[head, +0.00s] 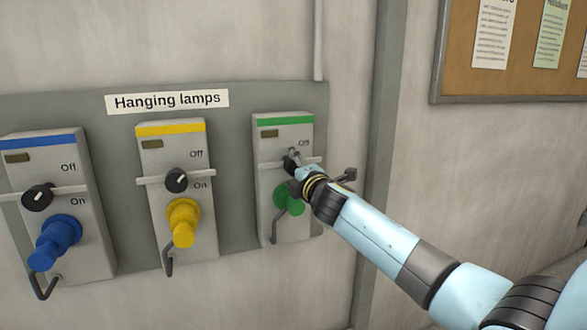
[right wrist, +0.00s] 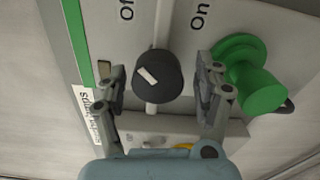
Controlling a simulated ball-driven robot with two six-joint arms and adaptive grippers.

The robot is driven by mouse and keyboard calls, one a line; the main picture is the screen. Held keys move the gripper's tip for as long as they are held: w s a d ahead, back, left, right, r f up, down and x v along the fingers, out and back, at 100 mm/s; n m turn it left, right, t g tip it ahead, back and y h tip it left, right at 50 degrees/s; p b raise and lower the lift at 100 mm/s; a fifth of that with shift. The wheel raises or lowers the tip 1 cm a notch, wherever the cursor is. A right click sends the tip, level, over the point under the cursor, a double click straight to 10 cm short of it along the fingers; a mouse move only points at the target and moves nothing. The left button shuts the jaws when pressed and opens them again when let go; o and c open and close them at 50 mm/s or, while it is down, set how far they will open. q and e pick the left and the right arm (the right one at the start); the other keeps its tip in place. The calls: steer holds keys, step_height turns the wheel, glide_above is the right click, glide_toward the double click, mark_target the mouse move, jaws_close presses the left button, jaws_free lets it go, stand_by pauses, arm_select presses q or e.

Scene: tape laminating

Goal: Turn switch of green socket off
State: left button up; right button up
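The green socket (head: 264,180) is the rightmost of three grey boxes on the wall panel, with a green stripe on top and a green plug (head: 289,199) below. Its black switch knob (right wrist: 157,78) shows clearly in the right wrist view, with a white mark on its left part. My right gripper (right wrist: 160,80) is open, with one finger on each side of the knob; contact cannot be told. In the head view my right gripper (head: 293,162) covers most of the knob. My left gripper is not in view.
The yellow socket (head: 160,217) and blue socket (head: 90,222) stand to the left, each with a knob and plug. A "Hanging lamps" label (head: 167,101) is above. A cork board (head: 500,84) hangs at the upper right.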

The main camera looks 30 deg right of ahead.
steer(key=shift+s, duration=0.1)
steer(key=v, duration=1.1)
steer(key=shift+s, duration=0.4)
